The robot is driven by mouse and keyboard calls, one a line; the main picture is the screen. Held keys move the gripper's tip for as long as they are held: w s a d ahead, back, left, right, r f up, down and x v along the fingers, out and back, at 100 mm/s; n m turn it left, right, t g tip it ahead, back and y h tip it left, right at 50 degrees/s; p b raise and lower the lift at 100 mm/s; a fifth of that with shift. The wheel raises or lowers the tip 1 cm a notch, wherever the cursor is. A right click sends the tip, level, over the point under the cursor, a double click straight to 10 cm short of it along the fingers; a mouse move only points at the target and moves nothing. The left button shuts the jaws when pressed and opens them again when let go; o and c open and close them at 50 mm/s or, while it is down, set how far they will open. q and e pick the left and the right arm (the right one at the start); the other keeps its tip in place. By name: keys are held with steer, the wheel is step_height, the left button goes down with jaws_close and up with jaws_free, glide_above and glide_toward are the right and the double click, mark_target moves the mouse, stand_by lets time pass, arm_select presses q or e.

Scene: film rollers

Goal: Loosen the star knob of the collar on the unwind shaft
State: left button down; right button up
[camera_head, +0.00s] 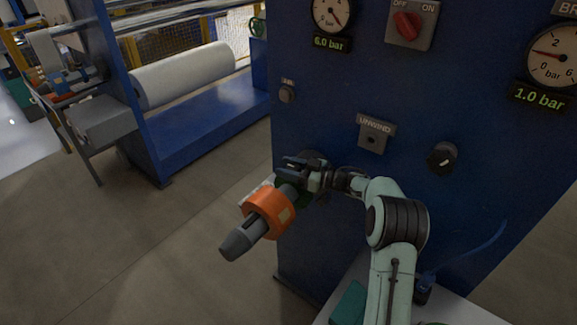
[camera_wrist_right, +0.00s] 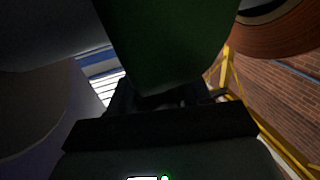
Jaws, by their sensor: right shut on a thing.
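The unwind shaft (camera_head: 240,243) is grey with a tapered free end, and it sticks out from the blue machine cabinet toward the lower left. An orange collar (camera_head: 267,212) sits around it. My right gripper (camera_head: 292,170) is at the shaft between the collar and the cabinet. In the right wrist view a dark green part (camera_wrist_right: 168,45), which looks like the star knob, fills the space in front of the jaws. The jaws are shut on it. Its lobes and the exact finger contact are hidden by shadow and the gripper. My left gripper is not in view.
The blue cabinet (camera_head: 330,120) carries an UNWIND plate (camera_head: 375,133), a black selector knob (camera_head: 442,157), a red switch (camera_head: 406,26) and gauges above my right arm. A large white roll (camera_head: 185,75) lies at the back left. Open floor (camera_head: 130,240) lies left of the shaft.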

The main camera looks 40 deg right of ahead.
steer(key=shift+f, duration=0.2)
steer(key=o, duration=1)
steer(key=shift+o, duration=0.3)
steer(key=shift+r, duration=0.1)
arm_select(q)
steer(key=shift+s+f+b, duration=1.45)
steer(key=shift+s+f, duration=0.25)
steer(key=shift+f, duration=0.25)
arm_select(e)
steer(key=v, duration=1.3)
steer(key=shift+s, duration=0.2)
steer(key=shift+d, duration=0.15)
